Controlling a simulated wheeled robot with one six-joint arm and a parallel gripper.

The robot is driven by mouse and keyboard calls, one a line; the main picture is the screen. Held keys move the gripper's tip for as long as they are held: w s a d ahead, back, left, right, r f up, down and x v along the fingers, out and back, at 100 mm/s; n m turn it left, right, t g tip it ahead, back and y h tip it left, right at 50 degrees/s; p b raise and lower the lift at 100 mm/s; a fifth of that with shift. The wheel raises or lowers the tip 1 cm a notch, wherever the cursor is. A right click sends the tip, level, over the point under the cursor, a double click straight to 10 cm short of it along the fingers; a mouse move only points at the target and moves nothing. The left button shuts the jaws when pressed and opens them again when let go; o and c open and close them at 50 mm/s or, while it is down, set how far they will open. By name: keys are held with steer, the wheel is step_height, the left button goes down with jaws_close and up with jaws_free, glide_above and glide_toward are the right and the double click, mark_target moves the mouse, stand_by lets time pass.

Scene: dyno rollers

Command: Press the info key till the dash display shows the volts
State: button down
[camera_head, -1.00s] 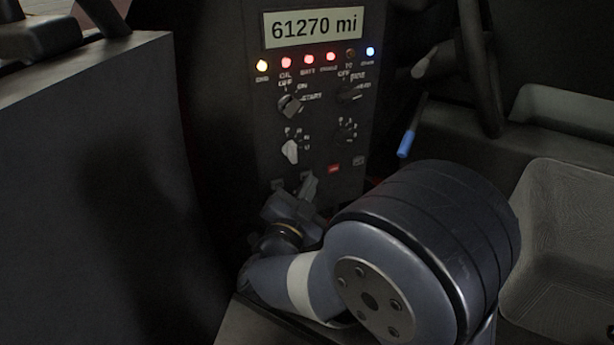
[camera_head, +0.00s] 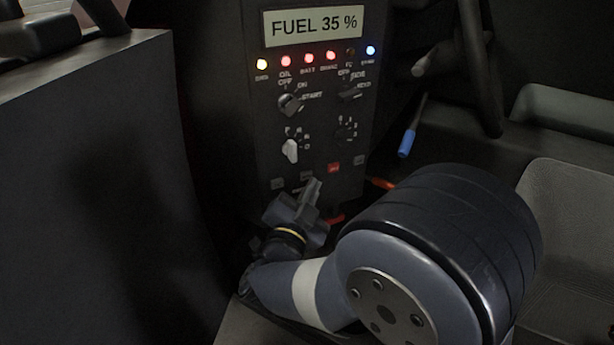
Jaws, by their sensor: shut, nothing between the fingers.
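The dash display (camera_head: 313,26) at the top of the black panel reads "FUEL 35 %". A row of small keys runs along the panel's lower part, with a grey key (camera_head: 277,183) at the left, another grey key (camera_head: 306,175) beside it, a red one (camera_head: 333,168) and a grey one (camera_head: 360,160) at the right. Their labels are too small to read, so I cannot tell which is the info key. My gripper (camera_head: 314,186) is shut and empty, just below the second key from the left. It appears slightly apart from the panel.
Above the keys are the start knob (camera_head: 291,103), a white-handled knob (camera_head: 290,150), other dark knobs and a row of lit lamps (camera_head: 308,60). A dark wall (camera_head: 90,180) stands at the left and a grey seat (camera_head: 565,230) at the right.

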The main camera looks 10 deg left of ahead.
steer(key=shift+s+d+b, duration=0.15)
steer(key=shift+s+d, duration=0.6)
steer(key=shift+s, duration=0.3)
steer(key=shift+s+d+b, duration=0.15)
steer(key=shift+s+d, duration=0.6)
steer(key=shift+s, duration=0.25)
steer(key=s+d, duration=0.2)
steer(key=s, duration=0.1)
steer(key=shift+d+p, duration=0.1)
steer(key=shift+p, duration=0.3)
